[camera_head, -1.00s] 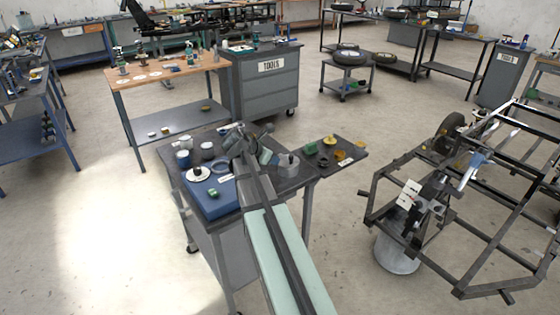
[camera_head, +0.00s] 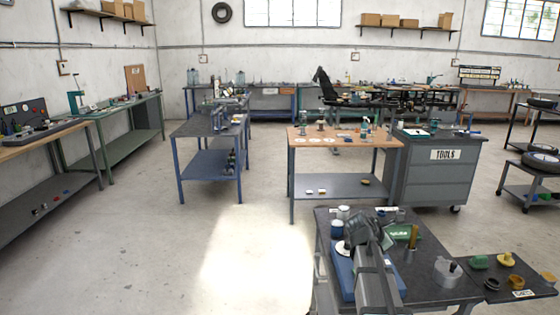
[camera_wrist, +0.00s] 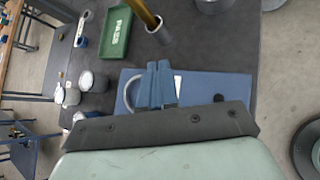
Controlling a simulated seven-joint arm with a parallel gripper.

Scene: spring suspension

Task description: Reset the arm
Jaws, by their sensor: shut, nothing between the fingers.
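My gripper (camera_head: 362,222) is above the dark workbench (camera_head: 437,272) in the head view, over or near the blue mat (camera_head: 343,277). In the wrist view my gripper (camera_wrist: 156,85) has its two blue-grey fingers close together, with nothing held between them. The blue mat (camera_wrist: 218,88) lies beneath them, with a pale ring (camera_wrist: 128,93) and a white card partly hidden behind the fingers. My arm covers part of the bench in the head view.
A green tray (camera_head: 402,232) and an upright brass rod (camera_head: 413,236) stand on the bench; white pots (camera_wrist: 86,81) are close by. A grey canister (camera_head: 447,270) is at the right. A side shelf (camera_head: 520,272) holds small parts. The floor (camera_head: 240,250) left is clear.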

